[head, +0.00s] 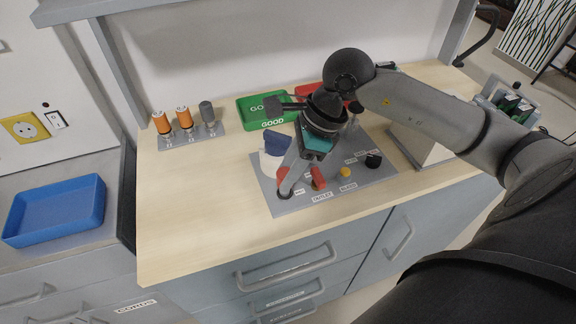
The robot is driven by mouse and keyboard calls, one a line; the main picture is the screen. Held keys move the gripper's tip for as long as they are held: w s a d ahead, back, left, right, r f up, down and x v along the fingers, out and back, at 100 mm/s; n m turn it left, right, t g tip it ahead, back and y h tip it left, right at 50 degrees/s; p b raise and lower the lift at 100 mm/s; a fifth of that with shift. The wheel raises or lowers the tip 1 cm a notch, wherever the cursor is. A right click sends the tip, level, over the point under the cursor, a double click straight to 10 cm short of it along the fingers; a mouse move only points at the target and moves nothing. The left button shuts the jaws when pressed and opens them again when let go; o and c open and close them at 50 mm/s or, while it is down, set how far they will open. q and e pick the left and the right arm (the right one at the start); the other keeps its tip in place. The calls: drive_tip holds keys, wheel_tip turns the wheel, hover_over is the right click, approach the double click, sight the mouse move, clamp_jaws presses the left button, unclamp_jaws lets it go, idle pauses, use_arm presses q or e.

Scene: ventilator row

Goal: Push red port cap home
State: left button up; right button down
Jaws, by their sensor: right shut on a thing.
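My right arm comes in from the right, and its gripper (289,185) points down at the grey panel (268,187) on the bench. I cannot tell how deep the cap sits. My left gripper is not in view.
A yellow knob (345,172) and a black cap (373,160) stand right along the panel. The bench's left front is clear.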

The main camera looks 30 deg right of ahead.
drive_tip(key=shift+f+b, duration=0.15)
drive_tip(key=shift+b, duration=0.2)
idle(0.8)
drive_tip(key=shift+f+b, duration=0.3)
drive_tip(key=shift+b, duration=0.15)
drive_tip(key=shift+f+b, duration=0.15)
drive_tip(key=shift+b, duration=0.15)
idle(0.6)
drive_tip(key=shift+f+b, duration=0.65)
idle(0.7)
drive_tip(key=shift+c, duration=2.2)
unclamp_jaws()
drive_tip(key=shift+r, duration=0.1)
drive_tip(key=shift+r+p, duration=2.3)
drive_tip(key=shift+r, duration=1.2)
